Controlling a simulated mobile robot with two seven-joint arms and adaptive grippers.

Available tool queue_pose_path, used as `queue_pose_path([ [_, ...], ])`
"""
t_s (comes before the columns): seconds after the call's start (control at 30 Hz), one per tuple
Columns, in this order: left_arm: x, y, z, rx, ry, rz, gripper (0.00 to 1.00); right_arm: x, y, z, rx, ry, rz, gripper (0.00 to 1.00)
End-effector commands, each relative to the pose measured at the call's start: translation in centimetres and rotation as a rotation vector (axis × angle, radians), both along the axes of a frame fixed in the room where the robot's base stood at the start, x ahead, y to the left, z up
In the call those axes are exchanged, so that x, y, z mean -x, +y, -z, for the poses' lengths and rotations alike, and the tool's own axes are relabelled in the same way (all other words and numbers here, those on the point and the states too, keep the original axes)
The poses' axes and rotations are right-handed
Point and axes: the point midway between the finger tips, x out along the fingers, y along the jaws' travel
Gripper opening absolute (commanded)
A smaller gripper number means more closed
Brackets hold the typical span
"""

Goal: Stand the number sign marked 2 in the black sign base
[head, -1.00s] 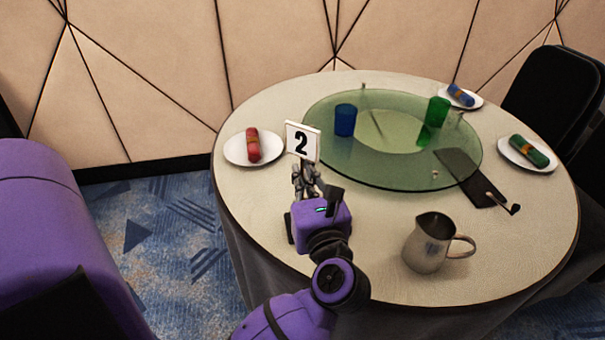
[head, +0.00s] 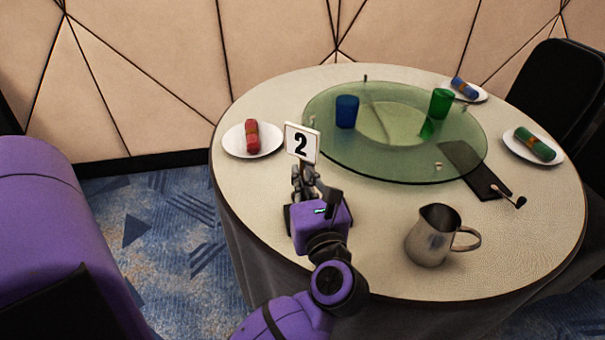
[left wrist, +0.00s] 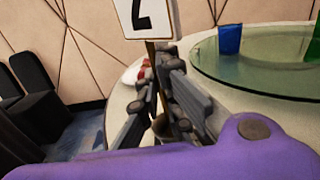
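The number sign marked 2 (head: 301,142) is a white card with a black numeral. It stands nearly upright above my left gripper (head: 303,180), over the near left part of the table. In the left wrist view the sign (left wrist: 143,16) is cut off at the top, and its thin brown stem (left wrist: 152,65) runs down between the fingers of the left gripper (left wrist: 160,85), which look closed on it. The stem's lower end is hidden by the gripper. I cannot make out the black sign base; the gripper and wrist may hide it. My right gripper is out of view.
The round table (head: 370,245) carries a glass turntable (head: 350,165) with a blue cup (head: 346,112) and a green cup (head: 440,103). A metal pitcher (head: 430,240) stands at the near right. A plate with a red napkin (head: 252,137) lies left of the sign.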

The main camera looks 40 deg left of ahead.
Motion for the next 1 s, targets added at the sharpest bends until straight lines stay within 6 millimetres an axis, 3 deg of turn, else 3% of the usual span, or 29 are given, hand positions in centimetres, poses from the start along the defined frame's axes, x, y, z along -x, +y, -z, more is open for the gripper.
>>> queue_pose_path([
  [0.43, 0.0, 0.0, 1.4, -0.001, 0.001, 0.0, 0.0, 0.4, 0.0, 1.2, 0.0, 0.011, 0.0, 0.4],
  [0.6, 0.0, 0.0, 1.3, -0.001, -0.001, 0.0, 0.26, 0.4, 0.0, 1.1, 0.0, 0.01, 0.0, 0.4],
  [1.0, 0.3, -0.4, 1.4, 0.002, 0.001, 0.0, 0.27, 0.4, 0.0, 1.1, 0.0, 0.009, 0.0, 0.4],
])
